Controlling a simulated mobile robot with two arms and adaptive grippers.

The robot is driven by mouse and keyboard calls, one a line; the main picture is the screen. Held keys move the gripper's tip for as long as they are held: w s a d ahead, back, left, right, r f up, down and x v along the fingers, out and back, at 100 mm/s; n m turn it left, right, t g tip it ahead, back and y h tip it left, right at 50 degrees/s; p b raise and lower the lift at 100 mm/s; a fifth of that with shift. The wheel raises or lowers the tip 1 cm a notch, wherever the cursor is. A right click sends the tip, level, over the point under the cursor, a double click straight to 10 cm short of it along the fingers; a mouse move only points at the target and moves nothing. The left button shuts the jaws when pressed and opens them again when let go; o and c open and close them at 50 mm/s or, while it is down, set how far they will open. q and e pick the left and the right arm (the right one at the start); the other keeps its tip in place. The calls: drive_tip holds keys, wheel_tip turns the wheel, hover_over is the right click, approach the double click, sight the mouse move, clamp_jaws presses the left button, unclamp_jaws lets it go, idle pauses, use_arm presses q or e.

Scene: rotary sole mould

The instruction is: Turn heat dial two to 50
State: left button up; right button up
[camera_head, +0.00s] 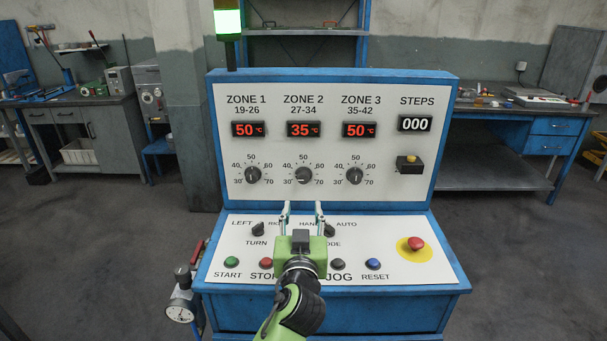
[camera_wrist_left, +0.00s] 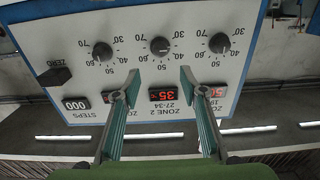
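Heat dial two (camera_head: 303,175) is the black knob under ZONE 2 on the upright white panel. Its red display (camera_head: 303,129) reads 35 °C, and its scale runs from 30 to 70 with 50 at the top. My left gripper (camera_head: 303,207) is open and empty, pointing at the panel just below the dial in the head view. In the left wrist view, upside down, dial two (camera_wrist_left: 160,45) lies beyond and between the spread fingertips (camera_wrist_left: 159,73), apart from them. My right gripper is not in view.
Dial one (camera_head: 253,175) and dial three (camera_head: 355,175) flank it; their displays read 50. The sloping lower panel has selector knobs, several push buttons and a red emergency button (camera_head: 416,244).

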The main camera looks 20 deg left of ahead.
use_arm(q)
drive_tip(key=p, duration=0.2)
approach(304, 179)
drive_tip(key=w, duration=0.2)
drive_tip(key=x, duration=0.5)
drive_tip(key=shift+w+a+p, duration=0.2)
drive_tip(key=shift+a+p, duration=0.15)
drive_tip(key=shift+a, duration=0.1)
drive_tip(key=shift+w+a, duration=0.15)
drive_tip(key=shift+w, duration=0.4)
drive_tip(key=shift+w+a, duration=0.1)
drive_tip(key=shift+w, duration=0.1)
drive_tip(key=c, duration=1.1)
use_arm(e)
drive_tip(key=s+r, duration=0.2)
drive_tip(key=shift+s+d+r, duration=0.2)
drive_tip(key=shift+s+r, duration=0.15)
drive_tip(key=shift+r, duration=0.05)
